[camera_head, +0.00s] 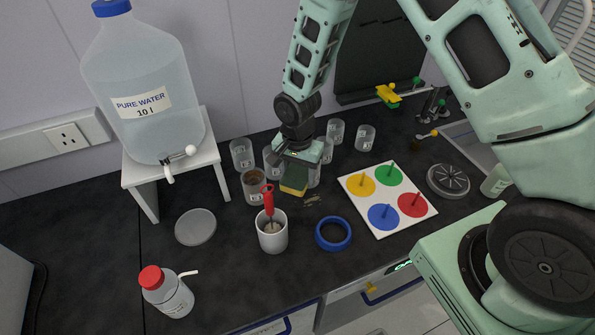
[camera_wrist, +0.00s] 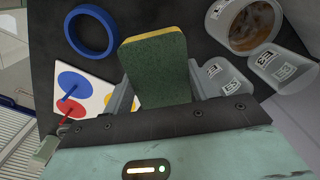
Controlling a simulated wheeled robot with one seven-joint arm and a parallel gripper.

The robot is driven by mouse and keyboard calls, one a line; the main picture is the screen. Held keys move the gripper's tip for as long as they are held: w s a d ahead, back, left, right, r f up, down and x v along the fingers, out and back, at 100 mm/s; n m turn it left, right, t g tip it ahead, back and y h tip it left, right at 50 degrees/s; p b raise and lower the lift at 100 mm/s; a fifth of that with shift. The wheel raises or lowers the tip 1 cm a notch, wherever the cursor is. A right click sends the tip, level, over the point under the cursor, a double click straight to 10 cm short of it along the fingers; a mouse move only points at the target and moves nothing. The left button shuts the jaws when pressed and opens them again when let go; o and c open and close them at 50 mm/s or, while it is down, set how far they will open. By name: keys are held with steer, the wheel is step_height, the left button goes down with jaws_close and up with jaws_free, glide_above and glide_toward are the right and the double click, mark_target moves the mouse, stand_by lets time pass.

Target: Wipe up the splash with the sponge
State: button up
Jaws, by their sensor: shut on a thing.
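The sponge (camera_head: 294,178), yellow with a dark green side, is held in my gripper (camera_head: 298,155) just above the counter among the cups. In the wrist view the sponge (camera_wrist: 156,68) stands out between the two fingers of my gripper (camera_wrist: 163,100), green side toward the camera. A small brownish splash (camera_head: 313,200) shows on the dark counter, just right of and nearer than the sponge. I cannot tell whether the sponge touches the counter. The splash is not clearly visible in the wrist view.
Several clear cups (camera_head: 242,154) stand around my gripper; one cup (camera_head: 253,188) holds brown matter. A white mug (camera_head: 272,238) with a red-handled tool and a blue ring (camera_head: 333,234) lie nearer. A board with coloured discs (camera_head: 350,186) is to the right.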

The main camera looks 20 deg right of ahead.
mark_target(319, 198)
step_height(319, 198, down, 4)
steer(key=shift+r+b, duration=0.25)
steer(key=shift+b, duration=1)
steer(key=shift+f+b, duration=1.9)
steer(key=shift+f, duration=1.05)
steer(key=shift+f+b, duration=0.8)
steer(key=shift+f, duration=0.2)
steer(key=shift+d+r, duration=0.15)
steer(key=shift+d, duration=3.5)
steer(key=shift+a, duration=0.1)
